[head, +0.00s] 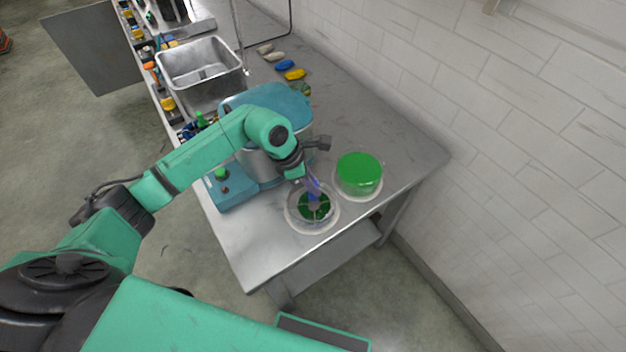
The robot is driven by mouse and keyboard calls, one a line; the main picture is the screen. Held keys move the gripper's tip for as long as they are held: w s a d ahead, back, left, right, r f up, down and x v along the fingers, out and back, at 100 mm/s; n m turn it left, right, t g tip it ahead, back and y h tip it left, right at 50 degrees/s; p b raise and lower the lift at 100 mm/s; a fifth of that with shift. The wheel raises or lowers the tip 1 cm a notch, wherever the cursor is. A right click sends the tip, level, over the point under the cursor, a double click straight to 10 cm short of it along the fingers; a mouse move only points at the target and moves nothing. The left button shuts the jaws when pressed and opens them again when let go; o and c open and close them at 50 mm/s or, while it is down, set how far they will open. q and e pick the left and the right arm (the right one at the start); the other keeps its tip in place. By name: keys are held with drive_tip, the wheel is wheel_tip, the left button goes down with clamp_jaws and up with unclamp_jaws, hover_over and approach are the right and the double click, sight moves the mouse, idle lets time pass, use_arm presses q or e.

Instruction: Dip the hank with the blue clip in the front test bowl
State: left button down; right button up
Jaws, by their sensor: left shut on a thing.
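My left gripper (302,177) is shut on a small purple-blue hank (314,190), which hangs below its fingers. The clip's colour is too small to tell apart from the wool. The hank hangs over the front clear bowl (291,216), which has dark green in it. Its lower end overlaps the green inside the bowl; I cannot tell how deep it reaches. A second bowl (359,188) with bright green at its top stands just behind and to the right. My right gripper is not in view.
A teal machine (235,194) stands left of the bowls, partly behind my left arm. A steel sink (194,61) is further back. Several small coloured skeins, including a yellow one (295,74) and a blue one (285,64), lie near the wall. The steel table's right corner (420,156) is clear.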

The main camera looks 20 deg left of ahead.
use_arm(q)
drive_tip(key=shift+w+f, duration=0.1)
drive_tip(key=shift+f, duration=0.05)
idle(0.3)
drive_tip(key=shift+a+f, duration=0.15)
drive_tip(key=shift+a, duration=0.1)
drive_tip(key=shift+s+a+f+b, duration=0.2)
drive_tip(key=shift+s+a+b, duration=0.2)
drive_tip(key=shift+b, duration=0.1)
drive_tip(key=shift+w+d+r, duration=0.1)
drive_tip(key=shift+w+d+r, duration=0.3)
drive_tip(key=shift+d+r, duration=0.05)
drive_tip(key=shift+d, duration=0.25)
